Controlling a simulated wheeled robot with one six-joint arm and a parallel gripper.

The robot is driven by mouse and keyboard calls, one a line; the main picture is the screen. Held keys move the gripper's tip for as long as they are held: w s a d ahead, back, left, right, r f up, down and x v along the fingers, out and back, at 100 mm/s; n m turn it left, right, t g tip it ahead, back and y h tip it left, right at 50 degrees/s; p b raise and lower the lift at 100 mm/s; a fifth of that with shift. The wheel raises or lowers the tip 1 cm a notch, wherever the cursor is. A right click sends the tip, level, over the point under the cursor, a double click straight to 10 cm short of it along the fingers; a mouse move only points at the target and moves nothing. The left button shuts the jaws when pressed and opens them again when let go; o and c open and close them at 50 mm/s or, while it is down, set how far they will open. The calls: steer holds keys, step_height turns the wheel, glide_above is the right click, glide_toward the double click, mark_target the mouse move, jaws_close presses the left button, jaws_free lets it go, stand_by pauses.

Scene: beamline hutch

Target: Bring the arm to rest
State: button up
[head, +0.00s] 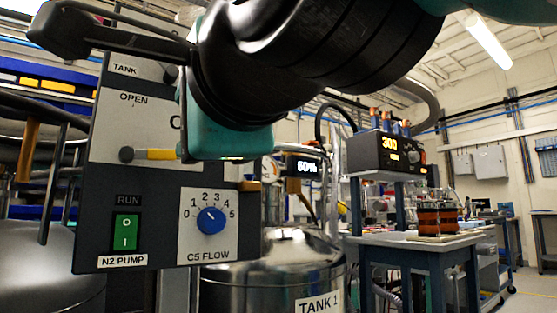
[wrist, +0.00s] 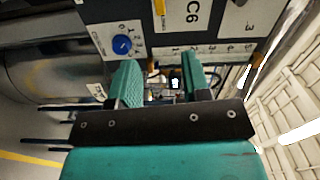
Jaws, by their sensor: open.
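My gripper (wrist: 159,78) shows in the wrist view with its two teal fingers apart and nothing between them. It is in front of the grey control panel (wrist: 215,22), with the panel's blue knob (wrist: 122,44) beyond the left finger. In the head view my dark and teal arm crosses the top middle and hides part of the same panel (head: 150,225). The fingertips cannot be made out there. Whether anything touches the panel cannot be told.
The panel carries a green N2 PUMP switch (head: 126,232), a blue C5 FLOW knob (head: 211,220) and a yellow-banded lever (head: 155,154). The steel TANK 1 (head: 270,275) stands beside it. A table (head: 425,243) with an orange-lit controller (head: 400,152) above it stands right; floor shows at far right.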

stand_by(0.3)
steer(key=w+d+f+n+g+h+p, duration=0.2)
steer(key=w+d+f+n+g+h, duration=0.15)
steer(key=d+f, duration=0.4)
steer(key=w+d+f+n+g+h+p, duration=0.15)
steer(key=w+d+f+n, duration=0.3)
steer(key=f, duration=0.55)
steer(key=s+d+f+n+g+h+p, duration=0.25)
steer(key=s+d+f+n+g, duration=0.6)
steer(key=s+d+f, duration=0.45)
step_height(320, 180, up, 37)
steer(key=p, duration=3.8)
steer(key=shift+s+d, duration=0.25)
steer(key=shift+f+m+g, duration=0.1)
steer(key=shift+m+g, duration=0.15)
